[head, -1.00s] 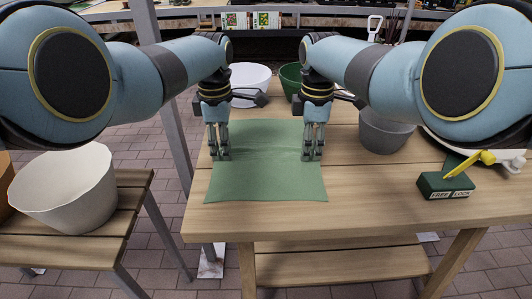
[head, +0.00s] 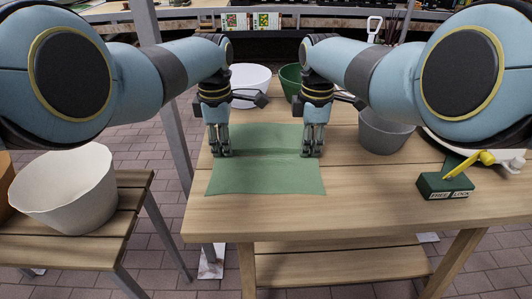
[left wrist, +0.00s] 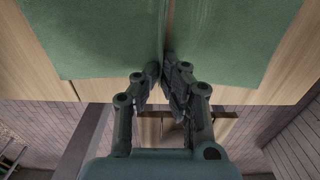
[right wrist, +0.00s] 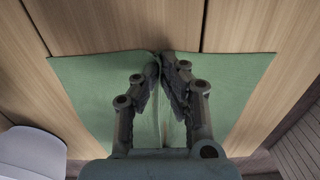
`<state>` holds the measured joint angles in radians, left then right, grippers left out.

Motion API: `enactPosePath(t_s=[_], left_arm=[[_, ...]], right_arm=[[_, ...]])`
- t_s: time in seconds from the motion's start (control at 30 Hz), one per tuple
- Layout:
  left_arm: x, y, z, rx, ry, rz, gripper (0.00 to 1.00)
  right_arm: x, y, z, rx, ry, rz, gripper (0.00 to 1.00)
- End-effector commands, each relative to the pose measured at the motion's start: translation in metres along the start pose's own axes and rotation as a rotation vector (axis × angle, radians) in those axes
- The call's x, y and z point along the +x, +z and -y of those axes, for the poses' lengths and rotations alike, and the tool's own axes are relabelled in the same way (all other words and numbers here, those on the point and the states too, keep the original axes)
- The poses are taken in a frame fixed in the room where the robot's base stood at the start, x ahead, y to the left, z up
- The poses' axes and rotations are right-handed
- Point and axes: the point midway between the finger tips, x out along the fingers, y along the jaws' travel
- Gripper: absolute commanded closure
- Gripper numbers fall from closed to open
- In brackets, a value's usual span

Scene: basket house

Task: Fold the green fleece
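The green fleece (head: 262,177) lies on the wooden table, mostly flat, with a raised crosswise ridge between my two grippers. My left gripper (head: 220,155) is at the fleece's left side, fingers pointing down. Its fingertips (left wrist: 163,72) are closed together on a pinched crease of the cloth. My right gripper (head: 312,155) is at the fleece's right side at about the same depth. Its fingertips (right wrist: 161,62) are closed on the same kind of crease. The fleece also shows in the left wrist view (left wrist: 95,35) and the right wrist view (right wrist: 225,85). The fingers hide the pinched cloth.
A white bowl (head: 249,78) and a green bowl (head: 291,80) stand behind the fleece. A grey pot (head: 384,133) and a green box with a yellow lever (head: 446,186) are at the right. A cream basket (head: 70,195) sits on the left side table. Bare table (head: 370,195) lies right of the fleece.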

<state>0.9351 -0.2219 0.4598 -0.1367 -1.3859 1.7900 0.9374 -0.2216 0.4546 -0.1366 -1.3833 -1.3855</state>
Motion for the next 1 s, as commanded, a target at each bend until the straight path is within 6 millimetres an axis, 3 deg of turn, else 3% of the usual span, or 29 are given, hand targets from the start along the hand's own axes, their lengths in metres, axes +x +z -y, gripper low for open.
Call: enactPosePath(t_s=[0.27,0.73,1.0], left_arm=[[0.004,-0.002,0.004,-0.001,-0.01,-0.003,1.0],[-0.043,-0.001,0.0,0.0,0.004,-0.001,1.0],[-0.049,-0.001,-0.001,0.0,0.006,-0.001,1.0]], right_arm=[[0.003,0.0,0.004,0.0,-0.009,0.001,1.0],[-0.044,0.0,0.0,0.0,0.004,0.001,1.0],[-0.049,0.0,-0.001,0.0,0.006,0.001,1.0]])
